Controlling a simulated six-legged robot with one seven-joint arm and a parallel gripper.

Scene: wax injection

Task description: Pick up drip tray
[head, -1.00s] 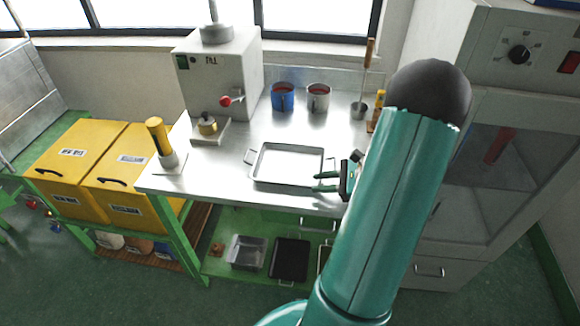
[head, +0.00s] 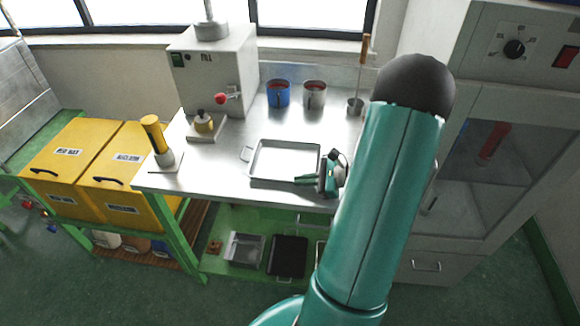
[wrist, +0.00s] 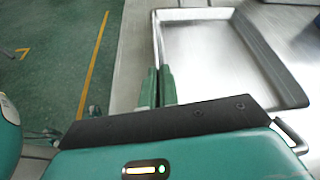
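The drip tray (head: 284,182) is a shallow, grey metal rectangle with small end handles. In the head view it lies on the metal worktop, close to its front edge. My gripper (head: 300,179) is at the tray's front rim, toward its right corner. In the wrist view, the two green fingers of my gripper (wrist: 158,72) are close together at the rim of the drip tray (wrist: 275,62) and appear to pinch it. The exact contact is partly hidden by the fingers. The tray looks level and empty.
The metal worktop (head: 213,152) also bears a blue mug (head: 278,95), a grey mug (head: 314,95), a yellow-handled tool (head: 157,138) and a grey machine (head: 215,75). Yellow bins (head: 70,150) stand at left. A cabinet (head: 480,170) bounds the right. Trays lie on the green shelf below.

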